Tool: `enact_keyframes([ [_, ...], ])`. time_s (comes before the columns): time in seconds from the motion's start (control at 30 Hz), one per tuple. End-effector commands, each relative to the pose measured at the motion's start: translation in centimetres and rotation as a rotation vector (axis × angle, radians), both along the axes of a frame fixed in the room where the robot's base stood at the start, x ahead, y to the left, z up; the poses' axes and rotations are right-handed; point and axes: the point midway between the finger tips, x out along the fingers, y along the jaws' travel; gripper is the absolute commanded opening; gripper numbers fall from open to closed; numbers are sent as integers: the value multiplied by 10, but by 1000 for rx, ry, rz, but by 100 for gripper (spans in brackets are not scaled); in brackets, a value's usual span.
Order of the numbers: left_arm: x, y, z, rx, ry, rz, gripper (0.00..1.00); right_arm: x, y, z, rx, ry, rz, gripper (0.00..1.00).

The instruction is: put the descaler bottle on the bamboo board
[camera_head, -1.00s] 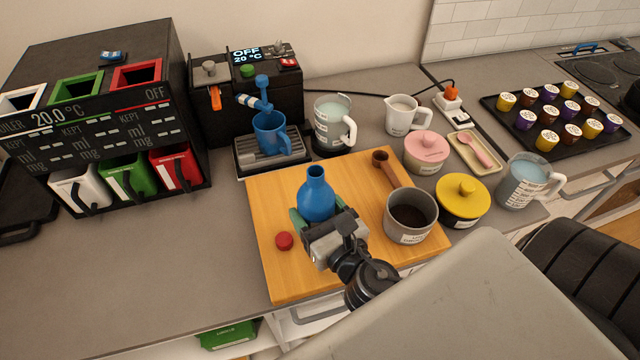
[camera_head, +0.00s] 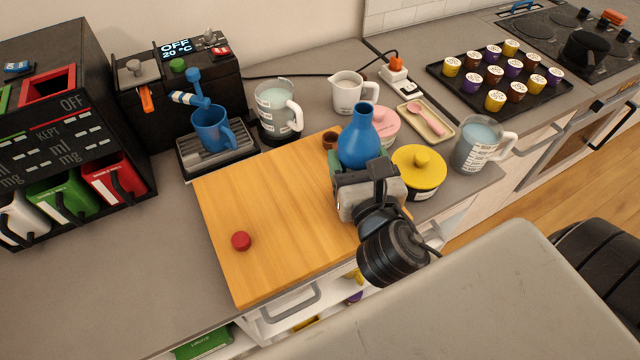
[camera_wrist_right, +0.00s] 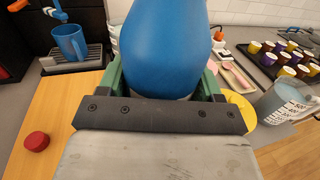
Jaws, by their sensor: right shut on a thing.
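The blue bottle (camera_head: 359,138), which I take to be the descaler bottle, is upright in my right gripper (camera_head: 362,168). The gripper's green fingers are shut on its sides. In the right wrist view the bottle (camera_wrist_right: 165,45) fills the top middle, with its neck out of frame. The bamboo board (camera_head: 270,210) lies on the counter. Bottle and gripper are over its right end; the bottle's base is hidden, so I cannot tell its height above the board. A red cap (camera_head: 241,241) lies on the board's left part. My left gripper is not in view.
The grey cup is hidden behind my gripper; the brown scoop (camera_head: 330,140) shows partly. A yellow-lidded pot (camera_head: 419,173), pink pot (camera_head: 386,124) and clear jug (camera_head: 478,145) stand right. The coffee machine (camera_head: 180,85) and blue mug (camera_head: 211,128) stand behind. The board's left and middle are clear except the cap.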

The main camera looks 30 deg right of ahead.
Motion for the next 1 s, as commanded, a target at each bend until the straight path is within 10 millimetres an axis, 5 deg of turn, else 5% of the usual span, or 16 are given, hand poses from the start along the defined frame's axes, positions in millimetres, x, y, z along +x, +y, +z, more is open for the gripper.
enact_keyframes([
  [0.13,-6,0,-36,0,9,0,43,15,13,-20,6,-8,0,33],
  [0.53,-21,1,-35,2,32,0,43,77,68,-62,0,1,-1,33],
  [1.0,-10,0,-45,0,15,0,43,85,75,-108,-1,2,2,33],
])
